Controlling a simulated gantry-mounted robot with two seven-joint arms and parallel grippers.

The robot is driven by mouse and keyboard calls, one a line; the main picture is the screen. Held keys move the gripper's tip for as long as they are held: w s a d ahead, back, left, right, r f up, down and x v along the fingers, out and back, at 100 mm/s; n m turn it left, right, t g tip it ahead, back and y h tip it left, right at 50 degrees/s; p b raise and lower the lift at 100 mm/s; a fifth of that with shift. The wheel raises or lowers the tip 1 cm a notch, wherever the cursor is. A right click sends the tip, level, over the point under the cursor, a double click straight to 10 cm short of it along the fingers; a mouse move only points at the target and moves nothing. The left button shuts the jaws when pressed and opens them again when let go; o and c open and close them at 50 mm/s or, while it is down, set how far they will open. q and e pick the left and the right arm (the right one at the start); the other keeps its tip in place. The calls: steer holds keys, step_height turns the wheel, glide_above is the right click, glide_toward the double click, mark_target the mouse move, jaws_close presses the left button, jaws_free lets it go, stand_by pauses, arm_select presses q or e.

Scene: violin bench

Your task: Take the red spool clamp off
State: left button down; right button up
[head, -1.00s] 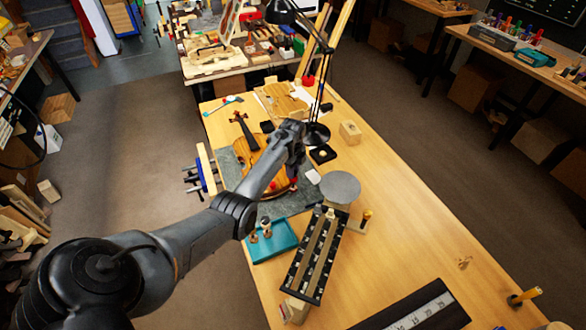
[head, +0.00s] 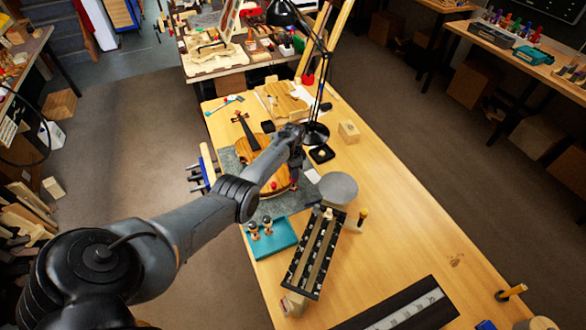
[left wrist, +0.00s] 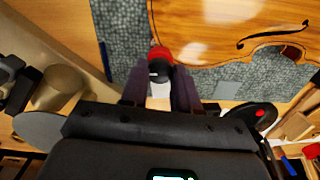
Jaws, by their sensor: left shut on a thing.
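The violin (head: 255,150) lies on a grey mat on the bench. Its varnished edge and f-hole fill the top of the left wrist view (left wrist: 215,35). The red spool clamp (left wrist: 160,56), with a dark and pale end, shows at the violin's edge, between the fingers of my left gripper (left wrist: 160,82). The gripper is shut on it. Whether the clamp still touches the violin I cannot tell. In the head view my left gripper (head: 296,178) points down by the violin's lower right edge, its fingertips small. A small red spot (head: 273,185) shows on the violin there. My right gripper is out of view.
A grey round disc (head: 338,188) stands right of the gripper. A teal tray (head: 284,240) with small spools and a black rack (head: 300,262) are nearer. A black desk lamp (head: 316,134) stands behind. The bench's right side is mostly clear.

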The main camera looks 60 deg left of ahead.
arm_select(q)
steer(key=n, duration=0.4)
steer(key=shift+n+p, duration=0.3)
steer(key=shift+p, duration=0.05)
steer(key=shift+n, duration=2)
steer(key=c, duration=0.8)
jaws_free()
